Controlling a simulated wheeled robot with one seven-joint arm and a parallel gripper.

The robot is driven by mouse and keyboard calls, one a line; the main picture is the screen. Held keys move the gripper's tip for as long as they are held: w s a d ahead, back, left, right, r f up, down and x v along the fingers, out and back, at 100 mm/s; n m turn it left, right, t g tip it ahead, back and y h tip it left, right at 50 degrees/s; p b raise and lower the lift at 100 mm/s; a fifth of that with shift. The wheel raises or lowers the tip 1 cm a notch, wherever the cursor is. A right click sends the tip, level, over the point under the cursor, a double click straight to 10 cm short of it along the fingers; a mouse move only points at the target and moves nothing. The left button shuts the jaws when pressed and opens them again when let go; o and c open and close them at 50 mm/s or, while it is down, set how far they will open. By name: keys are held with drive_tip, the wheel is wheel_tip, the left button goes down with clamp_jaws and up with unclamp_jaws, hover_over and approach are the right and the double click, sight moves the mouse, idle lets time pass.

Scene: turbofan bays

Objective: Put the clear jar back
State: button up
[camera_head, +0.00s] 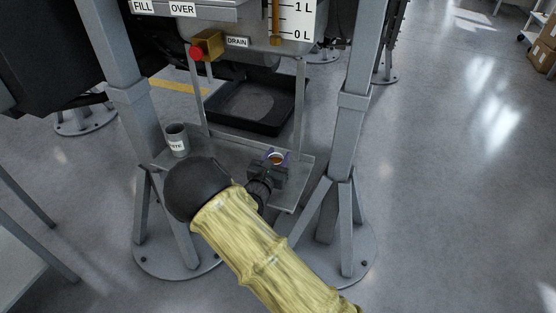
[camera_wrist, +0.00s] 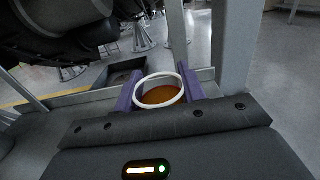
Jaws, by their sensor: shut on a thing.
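The clear jar (camera_wrist: 161,94) shows in the wrist view as a white-rimmed round mouth with amber-brown liquid inside. It sits between the two purple fingers of my gripper (camera_wrist: 160,90), which is shut on it. In the head view the jar (camera_head: 277,158) is small, just beyond my gripper (camera_head: 276,162), over the right part of a grey metal shelf (camera_head: 230,157). My gripper hides the jar's lower part, so I cannot tell whether its base touches the shelf. The jar looks upright.
A grey cup labelled "...STE" (camera_head: 176,140) stands at the shelf's left end. A black drip tray (camera_head: 258,104) lies on the floor behind. Above are a red-knobbed brass drain valve (camera_head: 205,48) and a level gauge (camera_head: 299,18). Grey stand posts (camera_head: 351,120) flank the shelf.

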drive_tip(key=shift+f, duration=0.2)
drive_tip(key=o, duration=1.1)
drive_tip(key=shift+s, duration=0.1)
drive_tip(key=p+v, duration=0.2)
drive_tip(key=v, duration=1)
drive_tip(key=shift+r, duration=0.1)
